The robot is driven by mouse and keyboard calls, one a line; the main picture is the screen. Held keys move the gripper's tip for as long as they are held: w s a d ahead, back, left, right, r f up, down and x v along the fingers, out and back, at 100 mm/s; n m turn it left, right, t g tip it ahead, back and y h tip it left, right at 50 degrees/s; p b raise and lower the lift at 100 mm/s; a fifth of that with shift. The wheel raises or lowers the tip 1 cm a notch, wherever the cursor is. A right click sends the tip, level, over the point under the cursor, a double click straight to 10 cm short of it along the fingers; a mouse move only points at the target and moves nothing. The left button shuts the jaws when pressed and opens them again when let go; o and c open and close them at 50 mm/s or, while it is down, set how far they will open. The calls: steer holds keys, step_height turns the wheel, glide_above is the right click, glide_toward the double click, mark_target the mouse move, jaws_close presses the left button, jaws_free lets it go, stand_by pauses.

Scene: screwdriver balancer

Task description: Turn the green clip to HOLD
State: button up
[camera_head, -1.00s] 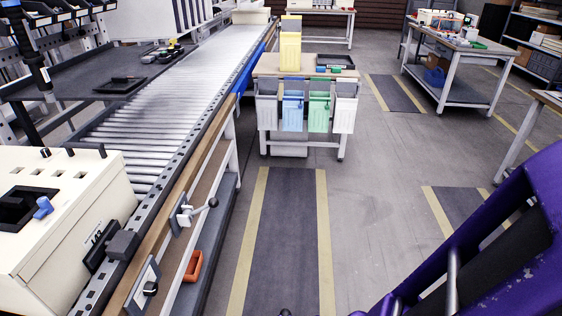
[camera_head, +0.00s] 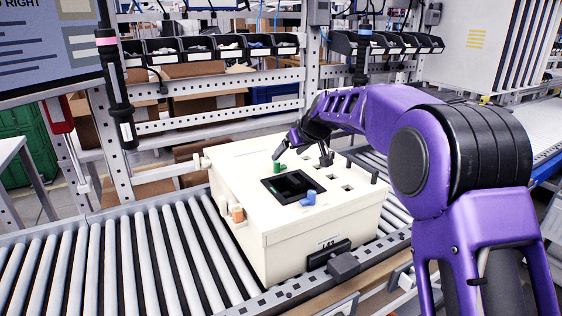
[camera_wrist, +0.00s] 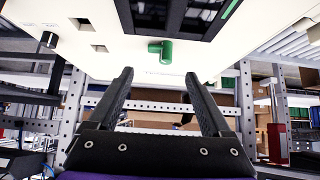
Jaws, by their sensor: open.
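The green clip (camera_head: 280,168) is a small knob on top of a cream box (camera_head: 318,238), beside a dark square recess (camera_head: 291,186). It shows larger in the wrist view (camera_wrist: 165,50), an L-shaped piece near the box edge. My gripper (camera_head: 279,152) is over the far side of the box, close to the clip. In the wrist view my gripper (camera_wrist: 160,76) is open, with its two black fingers either side of the clip's line and nothing between them. Contact with the clip is not visible. I cannot read any HOLD mark.
A blue clip (camera_head: 308,198) sits at the recess's near edge, and an orange clip (camera_head: 237,214) on the box's side. The box rests on a roller conveyor (camera_head: 120,258). A metal frame with black bins (camera_head: 220,46) stands behind. Small posts and holes dot the box top.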

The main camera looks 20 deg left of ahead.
mark_target(279, 162)
steer(key=x, duration=0.8)
steer(key=shift+w+a+f, duration=0.1)
jaws_close()
steer(key=shift+m+p, duration=0.3)
steer(key=shift+p, duration=0.1)
steer(key=m+t+h+p, duration=0.1)
steer(key=p, duration=0.1)
steer(key=m+t+h+p, duration=0.1)
steer(key=m+p, duration=0.1)
steer(key=shift+s+r, duration=0.25)
steer(key=shift+s, duration=0.05)
steer(key=shift+f+m+t+h+p, duration=0.15)
steer(key=shift+m+t+h+p, duration=0.1)
steer(key=shift+m+h+p, duration=0.55)
steer(key=shift+f+m+t+h+p, duration=0.1)
steer(key=shift+m+t+h+p, duration=0.2)
steer(key=shift+m+h, duration=0.55)
steer(key=shift+m, duration=0.45)
